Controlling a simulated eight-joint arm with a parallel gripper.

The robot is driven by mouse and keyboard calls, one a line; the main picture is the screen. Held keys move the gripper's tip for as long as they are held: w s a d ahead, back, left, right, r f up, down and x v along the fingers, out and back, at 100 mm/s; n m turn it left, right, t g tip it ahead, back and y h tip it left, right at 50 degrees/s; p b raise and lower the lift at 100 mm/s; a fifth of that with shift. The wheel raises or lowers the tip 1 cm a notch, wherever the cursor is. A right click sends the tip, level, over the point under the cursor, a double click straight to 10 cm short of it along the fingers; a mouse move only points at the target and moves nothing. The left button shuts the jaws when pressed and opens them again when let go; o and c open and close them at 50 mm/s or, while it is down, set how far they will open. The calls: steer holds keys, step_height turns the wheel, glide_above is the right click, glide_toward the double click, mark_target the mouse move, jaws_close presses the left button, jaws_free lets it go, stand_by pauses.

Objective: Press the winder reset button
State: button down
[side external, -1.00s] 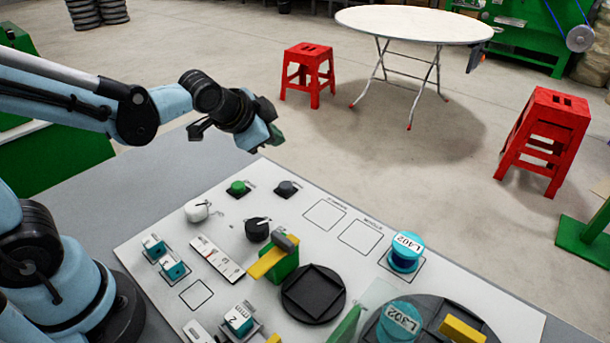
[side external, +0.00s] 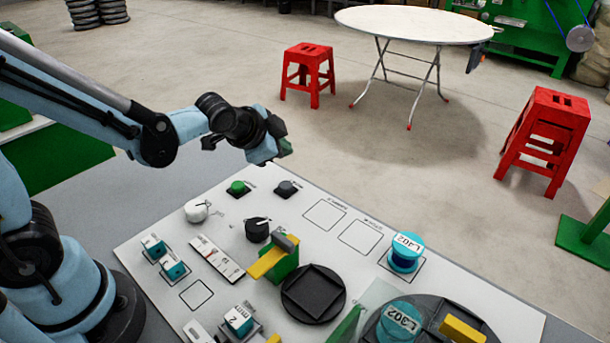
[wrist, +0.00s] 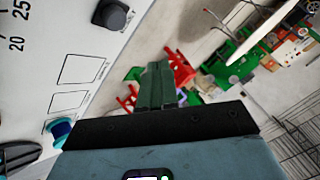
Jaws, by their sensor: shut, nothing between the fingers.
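A green button (side external: 237,187) and a dark grey button (side external: 286,188) stand at the far edge of the white panel (side external: 340,262). Their printed labels are too small to read, so I cannot tell which is the winder reset. My gripper (side external: 284,148) is shut and empty, above and beyond the grey button, apart from it. In the wrist view the green fingers (wrist: 157,82) are together and point past the panel edge toward the floor. What looks like the dark grey button (wrist: 110,14) shows at the top there, left of the fingers.
A white knob (side external: 197,210), a black knob (side external: 257,229) and a yellow-green clamp (side external: 277,259) stand nearer on the panel. A teal spool (side external: 406,251) sits to the right. Red stools (side external: 307,75) and a round table (side external: 412,24) are well beyond; the air around the gripper is clear.

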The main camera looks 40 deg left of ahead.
mark_target(283, 187)
steer(key=shift+f, duration=3.05)
steer(key=shift+f, duration=0.15)
steer(key=shift+f, duration=0.3)
steer(key=shift+f, duration=0.5)
stand_by(0.3)
steer(key=shift+r, duration=0.95)
steer(key=shift+r, duration=2.5)
steer(key=shift+s, duration=0.1)
